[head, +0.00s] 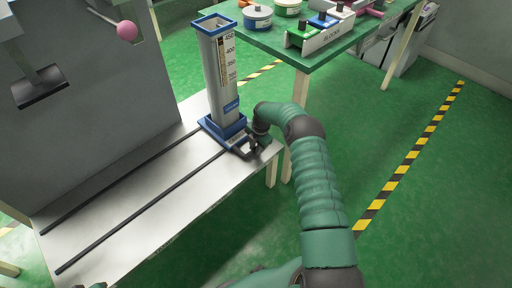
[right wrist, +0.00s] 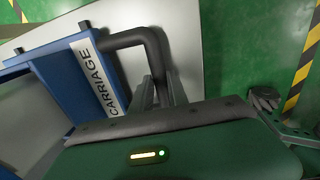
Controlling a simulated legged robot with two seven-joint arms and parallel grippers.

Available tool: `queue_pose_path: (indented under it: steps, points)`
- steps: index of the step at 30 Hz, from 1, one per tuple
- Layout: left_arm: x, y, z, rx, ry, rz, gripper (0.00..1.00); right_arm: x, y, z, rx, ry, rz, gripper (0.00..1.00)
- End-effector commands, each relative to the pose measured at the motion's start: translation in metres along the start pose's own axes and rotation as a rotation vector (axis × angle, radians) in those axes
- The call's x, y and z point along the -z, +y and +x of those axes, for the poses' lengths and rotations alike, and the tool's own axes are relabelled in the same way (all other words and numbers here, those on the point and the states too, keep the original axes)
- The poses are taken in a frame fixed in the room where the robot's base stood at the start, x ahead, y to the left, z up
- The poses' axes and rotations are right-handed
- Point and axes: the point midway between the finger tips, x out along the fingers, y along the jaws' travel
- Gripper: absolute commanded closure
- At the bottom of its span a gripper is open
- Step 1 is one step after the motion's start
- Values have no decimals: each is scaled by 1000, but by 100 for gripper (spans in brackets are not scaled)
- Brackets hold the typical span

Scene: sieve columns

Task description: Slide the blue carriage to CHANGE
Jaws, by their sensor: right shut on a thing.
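The blue carriage (head: 224,130) sits at the far right end of two dark rails (head: 140,205) on a pale bench. It carries a tall grey column with a number scale (head: 220,60). In the right wrist view its blue side (right wrist: 50,85) bears a white label reading CARRIAGE, with a dark bent handle (right wrist: 135,38) beside it. My right gripper (head: 254,148) is at the handle, and in the right wrist view its fingers (right wrist: 160,92) are shut on it. My left gripper is not clearly in view. No CHANGE marking is legible.
A grey cabinet (head: 90,90) with a pink-knobbed lever (head: 127,31) stands behind the rails. The rails left of the carriage are clear.

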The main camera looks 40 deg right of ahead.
Motion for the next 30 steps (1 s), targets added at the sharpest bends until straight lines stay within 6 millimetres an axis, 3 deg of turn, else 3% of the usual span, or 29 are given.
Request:
queue_pose_path:
  steps: [8, 9, 14, 23, 26, 30]
  points:
    - [0, 0, 0, 0, 0, 0, 64, -6, 1, -1, -8, -10, 1, 100]
    - [0, 0, 0, 0, 0, 0, 64, -7, 1, -1, -8, -11, 1, 78]
    - [0, 0, 0, 0, 0, 0, 64, -6, 1, -1, -6, -9, 1, 59]
    - [0, 0, -1, 0, 0, 0, 64, -4, 0, -3, -4, -6, 1, 59]
    - [2, 0, -8, 0, 0, 0, 64, -4, 1, -16, -5, -7, 1, 59]
    - [6, 0, -25, 0, 0, 0, 64, -5, 2, -52, -6, -7, 1, 59]
